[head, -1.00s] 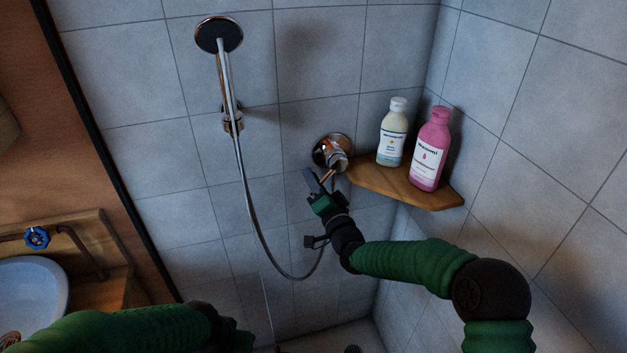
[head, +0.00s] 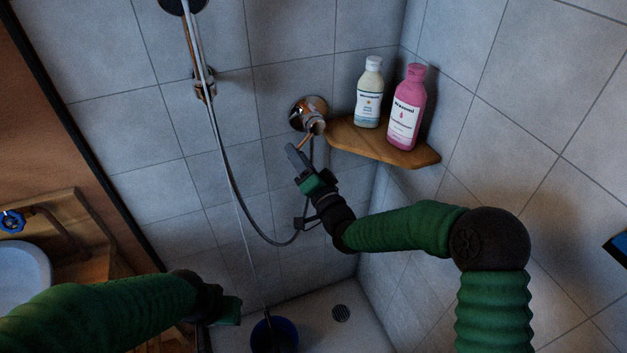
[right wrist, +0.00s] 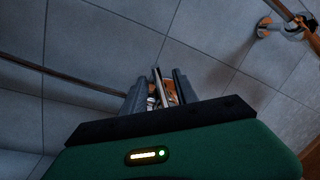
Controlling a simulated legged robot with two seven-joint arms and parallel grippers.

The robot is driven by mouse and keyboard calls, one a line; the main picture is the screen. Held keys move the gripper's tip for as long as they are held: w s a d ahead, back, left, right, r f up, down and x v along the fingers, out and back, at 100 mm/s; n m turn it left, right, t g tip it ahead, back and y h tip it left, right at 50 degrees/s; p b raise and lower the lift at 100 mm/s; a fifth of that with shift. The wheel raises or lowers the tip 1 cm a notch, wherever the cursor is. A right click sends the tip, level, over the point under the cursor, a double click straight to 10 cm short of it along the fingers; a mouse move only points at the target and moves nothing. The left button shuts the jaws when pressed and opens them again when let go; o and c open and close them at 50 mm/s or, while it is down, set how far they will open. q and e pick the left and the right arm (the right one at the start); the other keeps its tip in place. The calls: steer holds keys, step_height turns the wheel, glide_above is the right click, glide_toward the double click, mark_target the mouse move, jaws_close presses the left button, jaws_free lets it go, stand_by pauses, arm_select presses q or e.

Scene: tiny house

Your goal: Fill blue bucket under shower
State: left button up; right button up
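The blue bucket (head: 288,329) stands on the shower floor, cut by the lower edge of the head view. The shower head (head: 182,5) is at the top edge. A thin pale line runs down from its side toward the bucket; it may be water. The chrome valve (head: 308,113) has a copper lever (head: 304,140). My right gripper (head: 297,158) is just below the lever's tip; contact is unclear.
A wooden corner shelf (head: 385,150) right of the valve holds a pale bottle (head: 369,95) and a pink bottle (head: 408,110). The shower hose (head: 232,190) hangs left of my right gripper. A sink (head: 22,275) is at left.

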steer(key=v, duration=1.2)
steer(key=shift+r, duration=0.15)
stand_by(6.7)
